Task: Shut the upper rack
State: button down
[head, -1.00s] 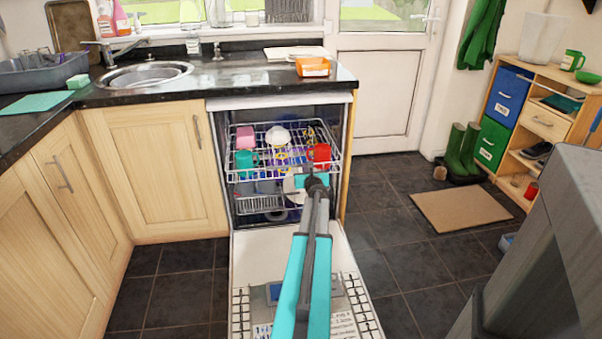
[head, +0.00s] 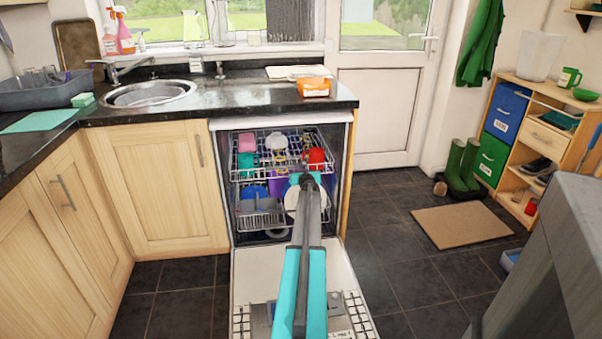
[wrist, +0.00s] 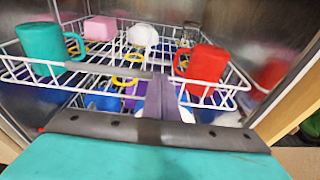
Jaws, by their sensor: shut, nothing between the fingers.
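The upper rack (head: 236,176) is a white wire rack inside the open dishwasher, with its front edge near the opening. It holds a teal mug (head: 246,161), a pink item (head: 247,142), a white bowl (head: 276,141) and a red mug (head: 316,157). In the wrist view, the rack's front rail (wrist: 100,69) runs across just beyond my gripper (wrist: 162,88). My gripper (head: 305,178) is shut and empty at the middle-right of the rack front. Its fingertips overlap the rail; I cannot tell whether they touch it.
The dishwasher door (head: 345,270) is folded down under my arm. The lower rack (head: 258,218) sits inside with a blue item, a purple item and a white plate. The black counter (head: 240,95) is above.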

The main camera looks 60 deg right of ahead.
jog(key=shift+w+d+r, duration=0.25)
jog(key=shift+w+d, duration=0.3)
jog(key=shift+d, duration=0.3)
jog(key=shift+w+d+r, duration=0.1)
jog(key=shift+d+r, duration=0.05)
jog(key=shift+r, duration=0.1)
jog(key=f+v, duration=0.1)
jog(key=v, duration=1.4)
dwell(0.6)
